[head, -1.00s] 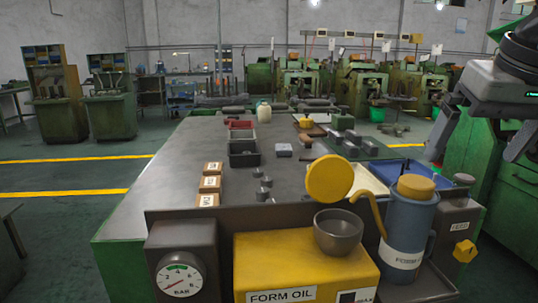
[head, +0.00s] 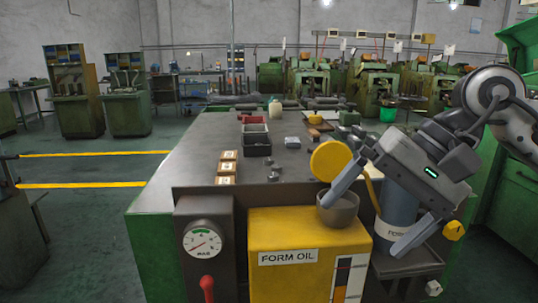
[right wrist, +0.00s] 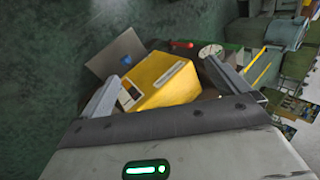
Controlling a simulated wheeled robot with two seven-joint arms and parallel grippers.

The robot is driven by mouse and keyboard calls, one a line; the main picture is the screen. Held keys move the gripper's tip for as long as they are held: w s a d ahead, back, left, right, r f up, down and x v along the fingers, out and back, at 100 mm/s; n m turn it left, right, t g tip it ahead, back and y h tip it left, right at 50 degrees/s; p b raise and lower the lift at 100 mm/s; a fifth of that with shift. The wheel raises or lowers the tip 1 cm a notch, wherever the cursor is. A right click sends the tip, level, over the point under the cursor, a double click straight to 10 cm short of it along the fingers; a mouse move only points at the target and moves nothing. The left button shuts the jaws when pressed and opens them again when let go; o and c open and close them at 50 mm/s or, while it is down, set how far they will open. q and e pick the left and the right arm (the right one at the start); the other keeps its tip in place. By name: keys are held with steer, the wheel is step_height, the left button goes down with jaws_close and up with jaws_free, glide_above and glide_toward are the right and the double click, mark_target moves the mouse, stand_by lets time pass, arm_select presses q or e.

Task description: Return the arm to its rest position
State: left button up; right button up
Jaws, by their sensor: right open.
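My right gripper (head: 360,230) comes in from the right in the head view. Its two fingers are spread wide with nothing held between them. It hangs in front of the blue-grey oil can (head: 397,208), hiding much of it. One finger overlaps the dark bowl (head: 343,210) on the yellow form oil box (head: 300,268); I cannot tell whether they touch. In the right wrist view the open fingers (right wrist: 163,70) frame the yellow box (right wrist: 165,82), which lies beyond them. My left gripper is in neither view.
A pressure gauge (head: 202,243) and a red lever (head: 207,288) are on the bench front. Small labelled boxes (head: 228,167) and a black bin (head: 257,145) stand on the bench top (head: 195,160). Green machines (head: 515,215) stand at the right. Open floor (head: 85,225) lies left.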

steer(key=s+a+m+g+y, duration=0.2)
steer(key=a+m+y, duration=0.5)
steer(key=m, duration=0.1)
steer(key=s+a+m+g+y, duration=0.1)
steer(key=s+a+m+y, duration=0.2)
steer(key=a+m+y, duration=0.35)
steer(key=w+d+f+n+t+h, duration=0.3)
steer(key=d+f+n+t+h, duration=0.25)
steer(key=f+n+t, duration=0.75)
steer(key=w+d+f+n+t+h, duration=0.35)
steer(key=f+n+t+h, duration=0.3)
steer(key=n, duration=1.15)
steer(key=s+d+f+m+g+h, duration=0.2)
steer(key=s+f+m+g, duration=0.1)
steer(key=s+f+m, duration=0.3)
steer(key=s+d+f+m+g+h, duration=0.2)
steer(key=s+f+m, duration=0.4)
steer(key=f, duration=0.5)
steer(key=shift+s+d+f+g+h, duration=0.3)
steer(key=shift+s+g, duration=0.25)
steer(key=shift+g, duration=0.3)
